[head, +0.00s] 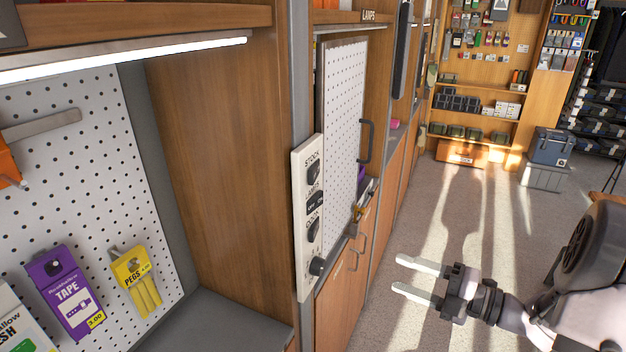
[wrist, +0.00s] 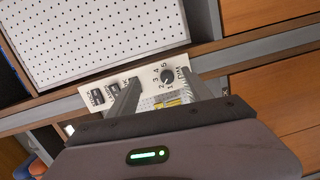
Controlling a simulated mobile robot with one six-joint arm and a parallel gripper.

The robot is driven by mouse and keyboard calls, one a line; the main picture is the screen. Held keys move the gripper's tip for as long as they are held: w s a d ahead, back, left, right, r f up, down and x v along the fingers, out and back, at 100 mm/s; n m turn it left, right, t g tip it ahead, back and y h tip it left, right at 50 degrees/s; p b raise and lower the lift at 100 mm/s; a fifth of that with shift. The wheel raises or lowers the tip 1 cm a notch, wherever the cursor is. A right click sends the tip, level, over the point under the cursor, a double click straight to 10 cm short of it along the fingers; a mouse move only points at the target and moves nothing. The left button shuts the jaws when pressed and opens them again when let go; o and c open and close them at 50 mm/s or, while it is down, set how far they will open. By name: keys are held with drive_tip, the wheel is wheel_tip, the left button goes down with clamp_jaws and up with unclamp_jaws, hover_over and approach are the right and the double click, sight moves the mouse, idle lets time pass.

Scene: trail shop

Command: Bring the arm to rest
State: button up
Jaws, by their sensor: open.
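My gripper (head: 416,279) is open and empty in the head view. It is held out over the carpeted floor, to the right of the cream control panel (head: 308,262), with a gap between them. In the wrist view my gripper (wrist: 165,92) shows its two fingers apart, with the panel (wrist: 146,82) seen beyond them. In the wrist view a numbered dial (wrist: 167,76) shows near the right finger. My arm reaches in from the right edge of the head view.
Wooden cabinets with handles run along the aisle. A blue cooler (head: 552,147) stands at the back right on a grey crate. The aisle floor (head: 420,215) is clear.

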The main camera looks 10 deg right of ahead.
drive_tip(key=w+d+r+m+t+h+b, duration=0.1)
drive_tip(key=w+r+m+h, duration=0.3)
drive_tip(key=r+m+h, duration=0.3)
drive_tip(key=w+r+m+t+h, duration=0.2)
drive_tip(key=w+r+m+h, duration=0.3)
drive_tip(key=m+h, duration=0.3)
drive_tip(key=s+a+f+m+g+y, duration=0.2)
drive_tip(key=s+a+f+m+g, duration=0.2)
drive_tip(key=s+a+m, duration=0.4)
drive_tip(key=s+a+f+m+g+y+b, duration=0.1)
drive_tip(key=s+a+m+g, duration=0.4)
drive_tip(key=s, duration=1.5)
drive_tip(key=a+f+m+y, duration=0.1)
drive_tip(key=a+f+m, duration=0.1)
drive_tip(key=a, duration=0.5)
drive_tip(key=shift+f+m, duration=0.35)
drive_tip(key=shift+m, duration=0.15)
drive_tip(key=shift+s, duration=0.1)
